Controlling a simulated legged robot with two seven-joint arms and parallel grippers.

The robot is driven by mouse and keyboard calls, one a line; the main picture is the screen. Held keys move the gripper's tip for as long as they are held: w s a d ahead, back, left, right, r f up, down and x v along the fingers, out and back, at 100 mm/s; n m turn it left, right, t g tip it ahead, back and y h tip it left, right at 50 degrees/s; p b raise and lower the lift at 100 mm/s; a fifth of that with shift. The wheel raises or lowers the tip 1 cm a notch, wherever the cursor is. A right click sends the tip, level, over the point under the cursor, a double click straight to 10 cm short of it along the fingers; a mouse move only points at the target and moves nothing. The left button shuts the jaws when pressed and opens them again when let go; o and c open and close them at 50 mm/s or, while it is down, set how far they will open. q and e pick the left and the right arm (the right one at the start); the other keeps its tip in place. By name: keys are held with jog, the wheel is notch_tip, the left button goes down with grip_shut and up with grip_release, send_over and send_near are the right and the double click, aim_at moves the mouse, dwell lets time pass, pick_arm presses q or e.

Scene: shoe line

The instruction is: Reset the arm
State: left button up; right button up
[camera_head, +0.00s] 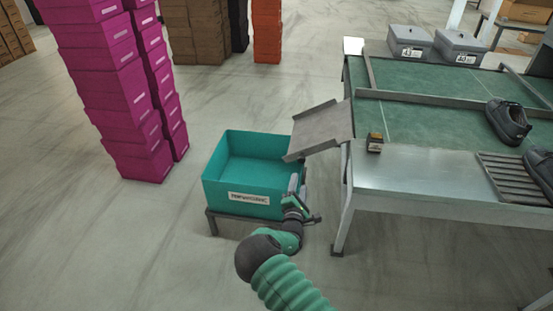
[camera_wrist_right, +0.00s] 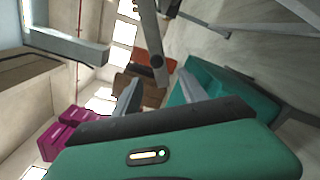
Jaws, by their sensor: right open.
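My right arm comes in from the bottom of the head view, with a green ribbed sleeve and a black joint. My right gripper (camera_head: 304,196) is beside the right front corner of the teal bin (camera_head: 262,180), between the bin and the table leg. In the right wrist view its two grey fingers (camera_wrist_right: 160,95) stand apart with nothing between them, so it is open and empty. I cannot tell whether it touches the bin. My left gripper is in neither view.
A worktable (camera_head: 430,180) with a green top stands at right, holding dark shoes (camera_head: 507,121), grey boxes (camera_head: 409,42) and a small dark box (camera_head: 375,142). A metal chute (camera_head: 322,128) slopes towards the bin. Magenta box stacks (camera_head: 115,80) stand left. The front left floor is clear.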

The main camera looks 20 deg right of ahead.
jog(key=s+a+r+m+g+y, duration=0.2)
jog(key=s+a+m+g+y, duration=0.3)
jog(key=s, duration=0.6)
jog(key=s+a+r+m+g+y, duration=0.25)
jog(key=s+a+m, duration=0.45)
jog(key=s, duration=0.4)
jog(key=s+a+r+m+g+y, duration=0.25)
jog(key=s+a+m+g, duration=0.2)
jog(key=s+a, duration=0.4)
jog(key=s+r+p, duration=0.2)
jog(key=r+p, duration=0.9)
jog(key=s+d+r+m+p, duration=0.1)
jog(key=s+r+p, duration=0.1)
jog(key=r+p, duration=0.9)
jog(key=shift+d, duration=0.3)
